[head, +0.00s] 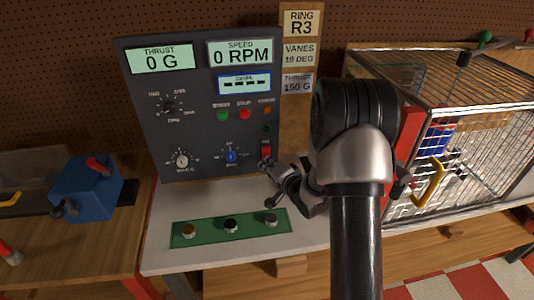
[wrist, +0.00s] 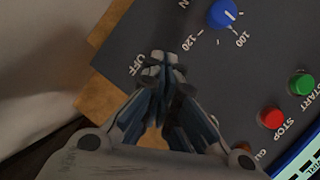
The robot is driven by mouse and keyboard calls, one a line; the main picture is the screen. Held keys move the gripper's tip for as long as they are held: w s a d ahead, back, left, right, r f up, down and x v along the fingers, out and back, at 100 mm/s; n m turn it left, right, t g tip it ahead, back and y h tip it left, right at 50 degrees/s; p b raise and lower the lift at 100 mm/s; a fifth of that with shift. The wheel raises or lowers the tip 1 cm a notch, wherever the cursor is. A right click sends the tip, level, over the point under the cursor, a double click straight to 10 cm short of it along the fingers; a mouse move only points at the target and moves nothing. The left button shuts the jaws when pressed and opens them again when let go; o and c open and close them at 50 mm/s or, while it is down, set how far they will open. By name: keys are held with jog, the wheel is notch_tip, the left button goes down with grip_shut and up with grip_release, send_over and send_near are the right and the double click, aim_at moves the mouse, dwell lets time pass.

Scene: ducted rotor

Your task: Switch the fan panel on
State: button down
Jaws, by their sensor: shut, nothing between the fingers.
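The dark fan panel (head: 200,135) stands upright at the back of the white bench. Its displays read 0 G, 0 RPM and a row of dashes. A small red power switch (head: 266,150) sits at the panel's lower right. My gripper (head: 268,164) is shut and empty, with its tips just below or over the switch. In the wrist view the closed fingertips (wrist: 160,66) are beside an OFF label and hide the switch. I cannot tell whether they touch it.
A green start button (head: 222,115), red stop button (head: 245,114) and blue knob (head: 231,156) are near the switch. A green tray (head: 210,234) with several round pieces lies in front. A wire cage (head: 475,130) stands right, a blue box (head: 85,190) left.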

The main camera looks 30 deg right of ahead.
jog(key=s, duration=0.1)
jog(key=s+f+b, duration=0.1)
jog(key=s, duration=0.1)
jog(key=s+a+f+b, duration=0.1)
jog(key=shift+s+a, duration=0.1)
jog(key=shift+s, duration=0.1)
dwell(0.3)
dwell(0.4)
